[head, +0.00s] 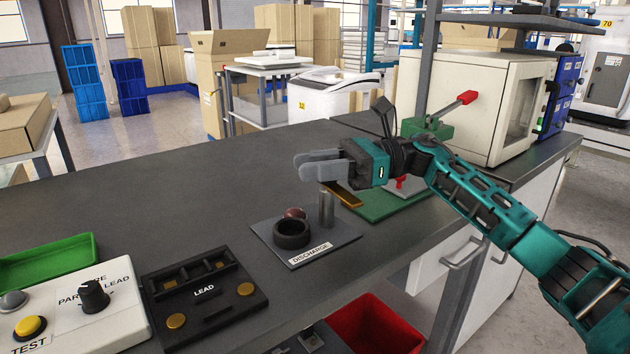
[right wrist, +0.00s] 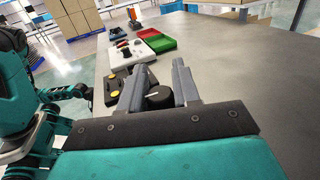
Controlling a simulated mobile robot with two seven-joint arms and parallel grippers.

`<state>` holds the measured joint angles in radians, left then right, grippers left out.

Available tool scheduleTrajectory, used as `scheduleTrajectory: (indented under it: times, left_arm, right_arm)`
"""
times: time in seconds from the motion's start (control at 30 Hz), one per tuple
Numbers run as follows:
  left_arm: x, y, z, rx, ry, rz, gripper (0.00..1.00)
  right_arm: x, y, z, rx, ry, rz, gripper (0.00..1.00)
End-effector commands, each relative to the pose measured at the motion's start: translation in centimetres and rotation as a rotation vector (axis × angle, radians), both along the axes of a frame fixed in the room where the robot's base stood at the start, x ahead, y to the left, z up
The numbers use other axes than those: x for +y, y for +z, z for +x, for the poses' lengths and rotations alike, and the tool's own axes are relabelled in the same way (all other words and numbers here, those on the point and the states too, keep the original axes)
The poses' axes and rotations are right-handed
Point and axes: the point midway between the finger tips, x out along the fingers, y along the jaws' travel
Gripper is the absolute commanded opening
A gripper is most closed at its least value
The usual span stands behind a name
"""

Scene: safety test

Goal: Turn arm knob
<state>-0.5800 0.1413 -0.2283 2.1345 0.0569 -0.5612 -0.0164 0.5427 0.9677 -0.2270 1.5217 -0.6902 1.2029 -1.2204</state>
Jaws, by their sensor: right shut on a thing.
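A white control panel (head: 55,325) lies at the lower left in the head view. It carries a black knob (head: 93,296), a yellow button (head: 30,326) and lettering that includes TEST and LEAD. My right gripper (head: 318,165) is well to the right of the knob, above the bench. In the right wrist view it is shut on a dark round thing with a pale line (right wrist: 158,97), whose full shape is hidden. A grey metal post (head: 326,208) shows just below the fingers. My left gripper (right wrist: 82,92) is small at the left in the wrist view; its fingers are unclear.
A black LEAD block (head: 205,298) sits right of the panel. A DISCHARGE plate (head: 335,242) with a black ring (head: 292,234) lies below my right gripper. A green tray (head: 45,262), a green mat (head: 385,210) and a white cabinet (head: 470,105) stand around.

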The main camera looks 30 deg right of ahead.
Motion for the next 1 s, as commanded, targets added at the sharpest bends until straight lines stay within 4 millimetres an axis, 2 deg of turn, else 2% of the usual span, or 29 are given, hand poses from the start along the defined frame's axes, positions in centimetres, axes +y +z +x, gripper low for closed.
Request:
scheduleTrajectory:
  times: [0.3,0.83,0.87,1.0]
  left_arm:
    - [-0.55,-0.32,0.13,-0.001,-0.01,-0.009,0.0]
    - [-0.58,-0.1,0.33,-0.005,-0.01,-0.009,0.0]
    - [-0.57,-0.12,0.33,-0.005,-0.01,-0.009,0.0]
    - [-0.53,-0.19,0.33,-0.005,-0.01,-0.008,0.0]
  right_arm:
    - [0.08,0.05,-0.16,-0.001,0.11,0.004,0.01]
    - [0.11,0.12,-0.24,-0.001,0.13,0.004,0.01]
    - [0.11,0.12,-0.25,-0.001,0.13,0.004,0.34]
    - [0.11,0.09,-0.25,-0.001,0.13,0.003,0.48]
